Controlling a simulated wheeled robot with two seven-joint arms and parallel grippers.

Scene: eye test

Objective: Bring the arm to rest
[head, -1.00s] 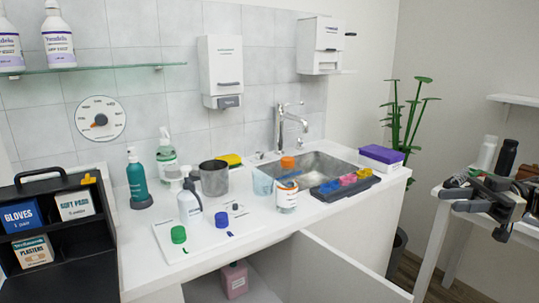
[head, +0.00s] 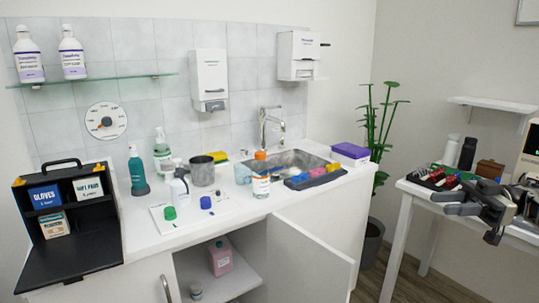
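My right gripper (head: 453,203) is at the right of the head view, over the front left part of the white side table (head: 405,187). Its two dark grey fingers point left with a gap between them, and nothing shows in the gap. The gripper and wrist hide part of the table behind them. Whether the fingers touch the table cannot be told. My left gripper is not in view.
Behind the gripper are a tray of red items (head: 432,177), a white bottle (head: 451,150), a black bottle (head: 467,154) and a brown box (head: 490,168). A plant (head: 384,130) stands left of the table. A cabinet door (head: 312,255) hangs open below the sink counter.

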